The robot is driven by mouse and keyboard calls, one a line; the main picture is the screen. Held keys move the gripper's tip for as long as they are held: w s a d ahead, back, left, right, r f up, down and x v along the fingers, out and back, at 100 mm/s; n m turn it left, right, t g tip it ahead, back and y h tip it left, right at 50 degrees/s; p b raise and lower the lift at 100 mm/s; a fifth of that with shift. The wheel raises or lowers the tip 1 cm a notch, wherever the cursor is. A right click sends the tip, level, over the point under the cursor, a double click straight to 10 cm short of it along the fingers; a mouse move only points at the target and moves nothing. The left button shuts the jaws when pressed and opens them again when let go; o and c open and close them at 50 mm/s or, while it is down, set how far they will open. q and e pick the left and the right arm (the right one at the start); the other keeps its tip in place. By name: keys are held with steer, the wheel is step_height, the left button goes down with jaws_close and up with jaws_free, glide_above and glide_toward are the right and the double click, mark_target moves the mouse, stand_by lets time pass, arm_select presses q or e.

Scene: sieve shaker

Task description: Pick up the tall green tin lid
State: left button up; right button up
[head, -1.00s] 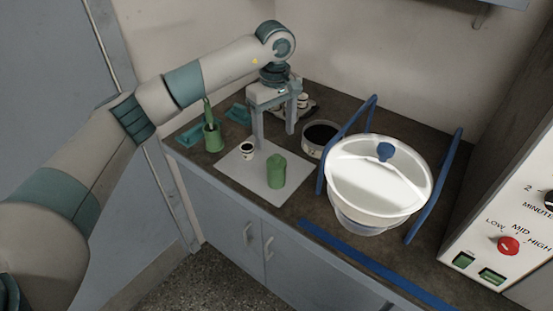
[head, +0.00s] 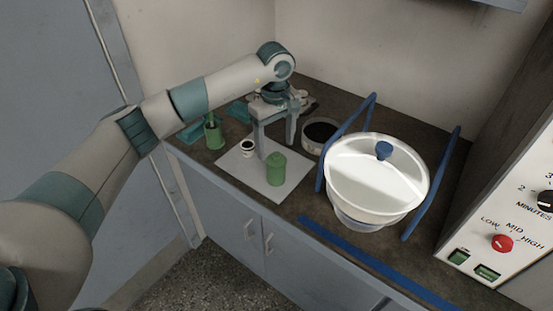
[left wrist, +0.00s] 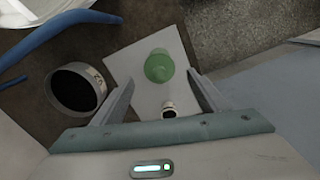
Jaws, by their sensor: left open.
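The tall green tin (head: 276,170) stands upright on a pale square mat (head: 238,162) on the dark counter. Its top, the green lid (head: 276,158), faces up; the seam between lid and tin is too small to tell. My left gripper (head: 276,147) points down with its fingers apart, above and just behind the tin. In the left wrist view the green lid (left wrist: 159,65) shows between and just beyond the open fingertips (left wrist: 160,82). Nothing is held. My right gripper is not in view.
A small white jar (head: 247,148) stands on the mat near the left finger. A dark-filled bowl (head: 320,135) is behind right. A white covered pan (head: 375,180) between blue bars stands right. A green cup (head: 213,135) and teal trays (head: 238,112) are left.

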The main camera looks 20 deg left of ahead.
mark_target(276, 154)
arm_select(q)
steer(key=shift+s+d+f+p, duration=0.1)
steer(key=shift+f+p, duration=0.55)
steer(key=shift+p, duration=0.05)
step_height(276, 154, down, 2)
steer(key=shift+f+p, duration=0.1)
steer(key=shift+p, duration=0.3)
steer(key=shift+f, duration=0.45)
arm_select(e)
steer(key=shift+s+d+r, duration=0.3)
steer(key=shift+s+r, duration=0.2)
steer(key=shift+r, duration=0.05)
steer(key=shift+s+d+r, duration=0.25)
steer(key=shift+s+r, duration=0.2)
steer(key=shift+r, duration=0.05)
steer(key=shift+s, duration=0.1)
arm_select(q)
steer(key=c, duration=1.1)
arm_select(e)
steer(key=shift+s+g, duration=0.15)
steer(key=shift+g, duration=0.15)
